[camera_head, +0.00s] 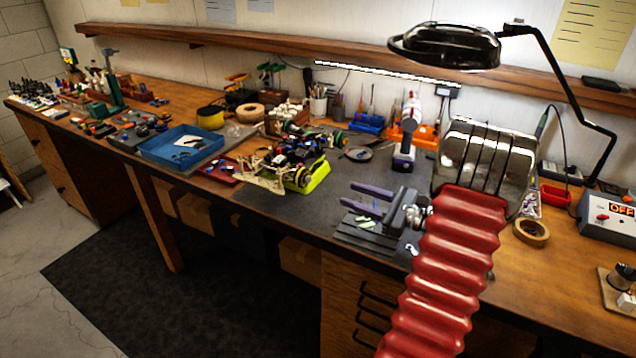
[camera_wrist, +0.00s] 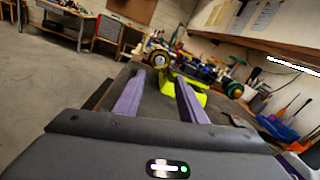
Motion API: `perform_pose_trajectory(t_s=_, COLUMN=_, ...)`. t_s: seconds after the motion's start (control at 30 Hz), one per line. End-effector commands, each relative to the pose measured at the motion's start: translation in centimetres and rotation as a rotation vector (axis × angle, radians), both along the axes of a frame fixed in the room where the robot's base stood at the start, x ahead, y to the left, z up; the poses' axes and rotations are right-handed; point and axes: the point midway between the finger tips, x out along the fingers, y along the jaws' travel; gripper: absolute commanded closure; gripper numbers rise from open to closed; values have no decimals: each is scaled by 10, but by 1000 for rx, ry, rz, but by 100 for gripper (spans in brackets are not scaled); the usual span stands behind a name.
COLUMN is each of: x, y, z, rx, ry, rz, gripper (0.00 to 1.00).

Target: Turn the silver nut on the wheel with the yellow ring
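The RC car (camera_head: 292,152) sits on a lime-green stand (camera_head: 316,175) on the workbench. Its near wheel with a yellow ring (camera_head: 302,177) faces the front edge. In the wrist view this wheel (camera_wrist: 158,58) shows a yellow ring and a pale centre, just beyond and between the fingertips. The silver nut is too small to make out clearly. My gripper (camera_head: 347,194) is open and empty, with its two purple fingers apart, to the right of the car. In the wrist view my gripper (camera_wrist: 160,76) points towards the wheel, with a gap between.
A blue tray (camera_head: 150,152) and a small red tray (camera_head: 213,172) lie left of the car. A power drill (camera_head: 405,145) stands behind my gripper. A black lamp (camera_head: 445,45) overhangs the bench. The dark mat (camera_head: 262,204) between car and gripper is mostly clear.

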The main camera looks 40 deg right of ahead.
Motion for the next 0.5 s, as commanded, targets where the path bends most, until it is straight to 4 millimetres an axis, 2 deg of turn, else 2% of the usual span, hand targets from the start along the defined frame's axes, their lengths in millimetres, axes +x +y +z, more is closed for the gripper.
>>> perform_pose_trajectory(t_s=0.5, x=75, y=25, z=0, rx=0, ry=0, rz=4, gripper=63)
